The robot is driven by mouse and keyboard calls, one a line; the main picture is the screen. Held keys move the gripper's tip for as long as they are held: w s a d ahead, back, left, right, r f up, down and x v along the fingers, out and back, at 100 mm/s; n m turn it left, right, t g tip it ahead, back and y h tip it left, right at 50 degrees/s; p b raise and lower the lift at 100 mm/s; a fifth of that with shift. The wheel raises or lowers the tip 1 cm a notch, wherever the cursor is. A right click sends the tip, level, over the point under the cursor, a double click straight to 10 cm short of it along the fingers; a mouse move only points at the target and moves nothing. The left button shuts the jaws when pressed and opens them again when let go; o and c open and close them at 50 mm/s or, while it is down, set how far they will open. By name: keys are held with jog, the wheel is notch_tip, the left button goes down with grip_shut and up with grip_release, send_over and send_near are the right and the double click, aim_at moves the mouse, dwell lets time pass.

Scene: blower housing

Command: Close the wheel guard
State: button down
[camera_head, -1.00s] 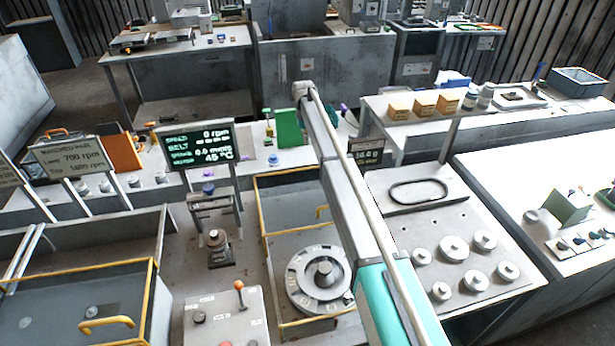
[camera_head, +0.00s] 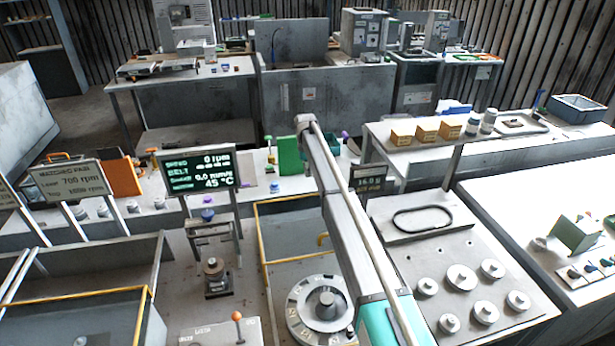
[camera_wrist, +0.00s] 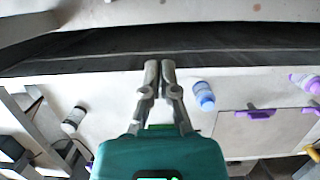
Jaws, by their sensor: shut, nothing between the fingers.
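The wheel guard (camera_head: 257,225) is a grey panel with a yellow edge. It appears raised, standing behind the round grey wheel (camera_head: 322,303), whose top is uncovered. In the head view my arm reaches away past the guard, and the gripper itself is hidden.
In the wrist view a blue bottle (camera_wrist: 204,96) stands right of the fingers and a white-capped bottle (camera_wrist: 73,119) left. In the head view a green-text display (camera_head: 198,172) and a metal post (camera_head: 214,275) stand left of the guard. A weight plate bench (camera_head: 400,240) lies right.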

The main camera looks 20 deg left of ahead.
aim_at(312, 200)
jog(key=shift+b+x, duration=4.4)
jog(key=shift+x, duration=0.4)
jog(key=s, duration=0.1)
jog(key=s+d, duration=0.1)
jog(key=shift+s+d+r, duration=0.3)
jog(key=shift+s, duration=0.1)
jog(key=shift+s+d, duration=0.2)
jog(key=shift+s, duration=0.05)
jog(key=shift+d, duration=0.1)
jog(key=s+d, duration=0.4)
jog(key=s, duration=0.4)
jog(key=s+d, duration=0.5)
jog(key=s, duration=0.3)
jog(key=s+d, duration=0.5)
jog(key=s, duration=0.2)
jog(key=shift+s+d, duration=0.15)
jog(key=shift+s, duration=0.25)
